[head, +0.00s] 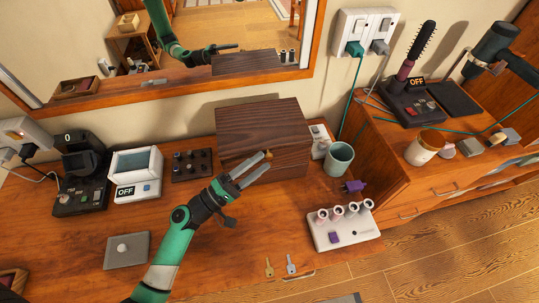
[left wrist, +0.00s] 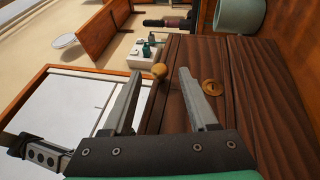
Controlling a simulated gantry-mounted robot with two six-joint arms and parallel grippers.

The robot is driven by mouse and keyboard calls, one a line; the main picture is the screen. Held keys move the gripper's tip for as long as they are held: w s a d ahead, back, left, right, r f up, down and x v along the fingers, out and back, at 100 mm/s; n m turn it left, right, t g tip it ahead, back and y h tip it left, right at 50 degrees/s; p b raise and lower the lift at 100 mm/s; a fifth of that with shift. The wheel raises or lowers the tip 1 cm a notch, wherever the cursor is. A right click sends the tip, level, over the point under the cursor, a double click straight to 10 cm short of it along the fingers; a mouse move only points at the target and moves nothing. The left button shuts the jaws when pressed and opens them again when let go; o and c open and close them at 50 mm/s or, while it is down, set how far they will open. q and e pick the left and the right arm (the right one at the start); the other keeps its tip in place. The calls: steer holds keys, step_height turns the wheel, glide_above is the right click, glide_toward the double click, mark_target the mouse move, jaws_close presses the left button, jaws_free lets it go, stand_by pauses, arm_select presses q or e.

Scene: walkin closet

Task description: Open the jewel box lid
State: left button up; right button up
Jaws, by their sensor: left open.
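The jewel box (head: 262,118) is a dark brown wooden box on the counter against the wall, below the mirror. Its lid lies shut. My left gripper (head: 265,162) is at the front face of the box, open and empty. In the left wrist view its two fingers (left wrist: 161,72) are apart, and a small golden knob (left wrist: 159,70) shows between the tips. A gap seems to remain on each side of the knob. A round brass plate (left wrist: 211,87) shows on the box front beside the right finger. My right gripper is not in view.
A grey-green mug (head: 339,158) stands close to the right of the box. A dark tray (head: 192,164) and a white device (head: 135,173) are on its left.

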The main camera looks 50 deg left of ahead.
mark_target(269, 160)
arm_select(q)
steer(key=x, duration=0.4)
jaws_close()
stand_by(1.4)
